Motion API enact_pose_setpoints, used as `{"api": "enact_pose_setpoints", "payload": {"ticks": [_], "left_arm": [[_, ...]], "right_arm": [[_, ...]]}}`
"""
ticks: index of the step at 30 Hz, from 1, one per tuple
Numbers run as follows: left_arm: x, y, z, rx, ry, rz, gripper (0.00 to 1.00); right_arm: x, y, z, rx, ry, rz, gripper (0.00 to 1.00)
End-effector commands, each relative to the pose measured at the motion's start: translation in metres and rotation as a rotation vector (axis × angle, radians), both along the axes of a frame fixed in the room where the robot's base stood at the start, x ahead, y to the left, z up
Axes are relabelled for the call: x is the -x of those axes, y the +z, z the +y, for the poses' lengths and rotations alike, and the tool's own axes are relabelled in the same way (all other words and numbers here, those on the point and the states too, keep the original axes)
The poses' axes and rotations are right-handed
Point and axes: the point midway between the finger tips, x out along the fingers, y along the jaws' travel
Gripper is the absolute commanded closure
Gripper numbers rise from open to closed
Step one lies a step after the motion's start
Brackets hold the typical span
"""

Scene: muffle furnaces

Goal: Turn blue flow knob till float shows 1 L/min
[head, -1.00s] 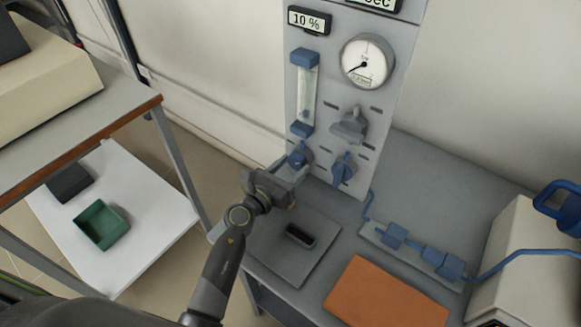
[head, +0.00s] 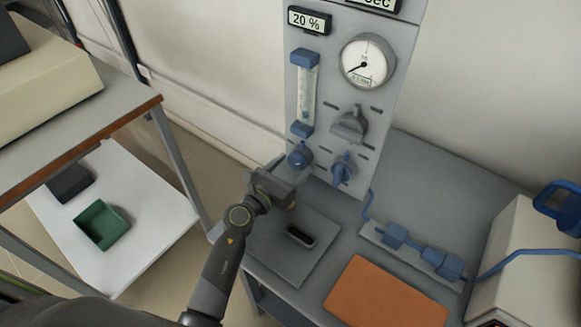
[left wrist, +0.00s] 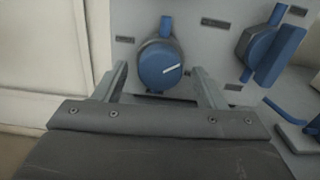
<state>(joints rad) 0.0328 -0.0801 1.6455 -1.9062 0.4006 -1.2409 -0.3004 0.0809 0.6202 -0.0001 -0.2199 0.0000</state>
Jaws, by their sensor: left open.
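The blue flow knob (head: 299,156) sits on the grey panel, below a clear flow tube (head: 307,92) with blue end caps. The float's height is too small to read. A display (head: 308,20) above the tube reads 20 %. In the left wrist view the knob (left wrist: 160,66) is round, with a white pointer line slanting slightly up to the right. My left gripper (head: 288,172) is open just in front of the knob. In the left wrist view its fingers (left wrist: 161,80) stand on either side of the knob's lower part, with visible gaps. My right gripper is out of view.
A second blue knob (head: 343,168) sits close on the right, below a grey valve knob (head: 349,124). A round gauge (head: 367,62) is above. The bench holds a brown-orange mat (head: 386,296) and blue tubing fittings (head: 425,250).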

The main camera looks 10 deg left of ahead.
Motion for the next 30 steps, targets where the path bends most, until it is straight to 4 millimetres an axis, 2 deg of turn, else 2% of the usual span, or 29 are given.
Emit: {"api": "enact_pose_setpoints", "payload": {"ticks": [6,11,24,30], "left_arm": [[0.003,-0.001,0.002,0.000,0.001,0.001,0.35],[0.021,-0.001,0.009,-0.001,0.001,0.002,0.35],[0.109,-0.003,0.045,-0.002,0.001,0.002,0.35],[0.142,-0.003,0.058,-0.002,0.000,0.002,0.35]], "right_arm": [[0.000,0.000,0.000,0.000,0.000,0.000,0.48],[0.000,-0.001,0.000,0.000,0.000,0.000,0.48],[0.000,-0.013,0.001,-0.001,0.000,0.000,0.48],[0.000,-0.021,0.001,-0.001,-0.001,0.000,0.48]]}}
